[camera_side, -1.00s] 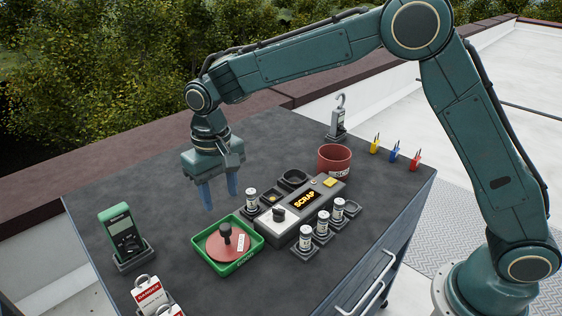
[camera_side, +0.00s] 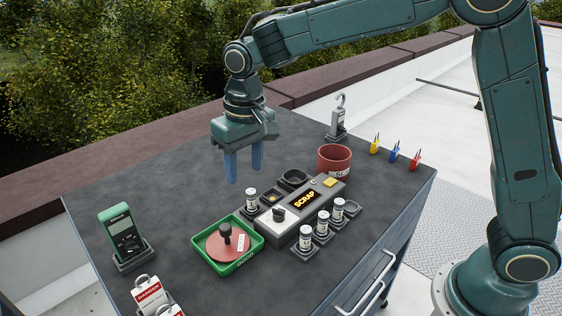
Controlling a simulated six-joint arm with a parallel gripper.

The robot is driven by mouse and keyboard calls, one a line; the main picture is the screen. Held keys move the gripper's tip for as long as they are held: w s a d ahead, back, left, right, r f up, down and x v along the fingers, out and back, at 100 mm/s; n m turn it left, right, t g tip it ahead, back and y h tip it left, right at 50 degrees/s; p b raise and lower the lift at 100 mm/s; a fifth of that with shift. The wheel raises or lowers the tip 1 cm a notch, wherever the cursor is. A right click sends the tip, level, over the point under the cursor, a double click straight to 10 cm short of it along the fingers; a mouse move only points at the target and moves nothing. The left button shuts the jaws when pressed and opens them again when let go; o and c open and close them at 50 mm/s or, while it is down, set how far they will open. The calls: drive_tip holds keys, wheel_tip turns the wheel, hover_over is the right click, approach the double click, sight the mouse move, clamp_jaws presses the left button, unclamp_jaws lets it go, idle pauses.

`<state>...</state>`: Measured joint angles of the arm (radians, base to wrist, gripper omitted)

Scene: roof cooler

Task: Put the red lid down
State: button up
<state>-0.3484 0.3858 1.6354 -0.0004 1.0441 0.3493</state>
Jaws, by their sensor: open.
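The red lid (camera_side: 214,246) is a round disc with a dark upright knob and a pale tag. It lies in the green tray (camera_side: 258,247) on the dark table. My gripper (camera_side: 244,178) is open and empty, fingers pointing down. It hangs above the table, behind the tray and apart from the lid.
A control box (camera_side: 303,211) with a lit SCRAP display stands right of the tray, with several small canisters in holders around it. A red bin (camera_side: 334,160) stands behind it. A green meter (camera_side: 123,238) stands at the left. The table's back left is clear.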

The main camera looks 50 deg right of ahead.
drive_tip(key=s+d+r+t, duration=0.2)
drive_tip(key=s+d+r, duration=0.7)
drive_tip(key=s+d, duration=0.3)
drive_tip(key=s+d+f+t, duration=0.1)
drive_tip(key=s+d, duration=0.1)
drive_tip(key=s, duration=0.5)
drive_tip(key=s+d+f+t, duration=0.1)
drive_tip(key=s+d, duration=0.1)
drive_tip(key=s, duration=0.5)
drive_tip(key=shift+s+f+t, duration=0.25)
drive_tip(key=shift+s+t, duration=0.15)
